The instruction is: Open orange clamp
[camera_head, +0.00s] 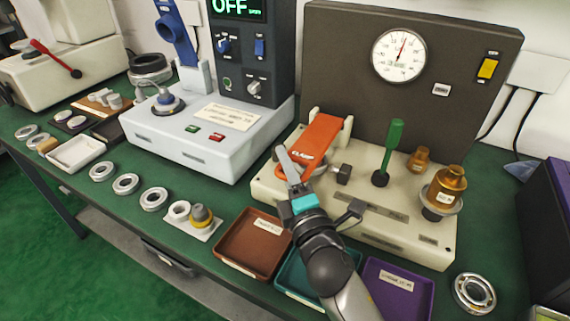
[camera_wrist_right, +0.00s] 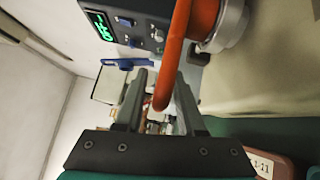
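The orange clamp (camera_head: 323,136) is a flat orange lever with a label, lying tilted on the cream test stand (camera_head: 270,187). Its orange lever end (camera_wrist_right: 166,88) also shows in the right wrist view, between my right fingers. My right gripper (camera_head: 292,158) is at the lower left end of the lever, its fingers apart on either side of it. In the right wrist view a gap shows beside the lever, so the fingers do not look closed on it. The exact contact is hard to tell. My left gripper is not in view.
A green-handled lever (camera_head: 390,150) and brass fittings (camera_head: 446,187) stand to the right on the stand. Brown (camera_head: 236,264) and purple (camera_head: 409,304) trays lie in front. A white machine (camera_head: 180,140) is at left, with bearing rings (camera_head: 126,184) before it.

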